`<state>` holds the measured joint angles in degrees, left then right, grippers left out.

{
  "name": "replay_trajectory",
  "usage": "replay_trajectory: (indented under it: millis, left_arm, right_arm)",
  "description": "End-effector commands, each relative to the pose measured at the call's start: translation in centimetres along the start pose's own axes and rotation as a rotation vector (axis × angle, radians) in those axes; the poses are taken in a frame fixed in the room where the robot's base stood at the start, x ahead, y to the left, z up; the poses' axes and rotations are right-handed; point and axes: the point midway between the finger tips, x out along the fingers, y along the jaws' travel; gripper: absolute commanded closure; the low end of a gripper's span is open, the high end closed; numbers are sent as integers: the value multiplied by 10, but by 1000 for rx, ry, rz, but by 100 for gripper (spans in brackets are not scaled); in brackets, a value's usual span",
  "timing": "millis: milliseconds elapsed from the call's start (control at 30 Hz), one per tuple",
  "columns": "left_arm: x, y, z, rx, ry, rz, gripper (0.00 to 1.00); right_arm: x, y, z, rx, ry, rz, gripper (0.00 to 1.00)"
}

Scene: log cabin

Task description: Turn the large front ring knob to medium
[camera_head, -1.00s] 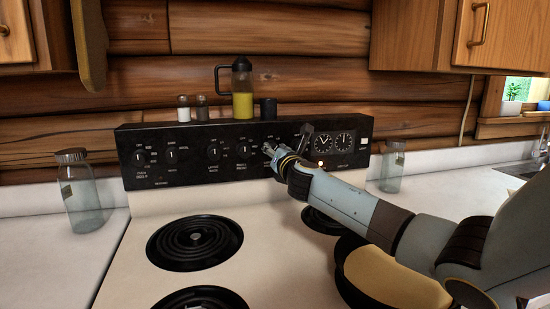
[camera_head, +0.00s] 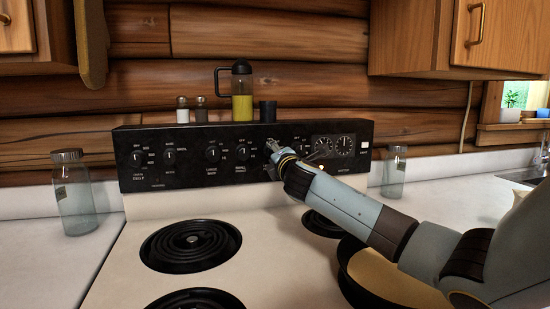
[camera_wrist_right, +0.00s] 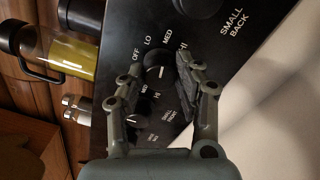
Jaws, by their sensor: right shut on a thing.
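The black stove control panel (camera_head: 190,160) carries a row of knobs. My right gripper (camera_head: 271,147) is at a knob right of the panel's middle, mostly hiding it in the head view. In the right wrist view the gripper's two fingers (camera_wrist_right: 161,85) stand on either side of a dark knob (camera_wrist_right: 158,72) with a white pointer mark, shut on it. OFF, LO, MED and HI are printed around this knob. I cannot read its own name label clearly. Another knob (camera_wrist_right: 200,7) lies above, by the SMALL BACK label. My left gripper is not in view.
Shakers, a bottle of yellow liquid (camera_head: 242,92) and a dark cup (camera_head: 267,111) stand on the panel's top. Burners (camera_head: 191,244) lie in front, with a pan (camera_head: 380,272) under my right arm. Glass jars (camera_head: 75,195) (camera_head: 393,173) stand on either side.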

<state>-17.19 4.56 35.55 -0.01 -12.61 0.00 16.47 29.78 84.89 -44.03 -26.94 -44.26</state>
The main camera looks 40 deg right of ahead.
Motion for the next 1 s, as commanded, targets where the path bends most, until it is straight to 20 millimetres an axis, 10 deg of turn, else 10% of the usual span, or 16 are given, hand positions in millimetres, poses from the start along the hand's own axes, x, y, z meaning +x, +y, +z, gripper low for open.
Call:
replay_trajectory:
  millis: [567, 600, 700, 1000]
  left_arm:
    - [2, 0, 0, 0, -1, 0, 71]
    - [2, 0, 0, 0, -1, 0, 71]
    - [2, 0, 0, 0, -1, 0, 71]
    - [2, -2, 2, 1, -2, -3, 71]
  right_arm:
    - [0, -1, 0, 27, -2, -3, 99]
    - [0, -1, 0, 27, -2, -3, 62]
    - [0, -1, 0, 26, -2, -2, 48]
    - [-1, 0, 0, 26, -1, -1, 44]
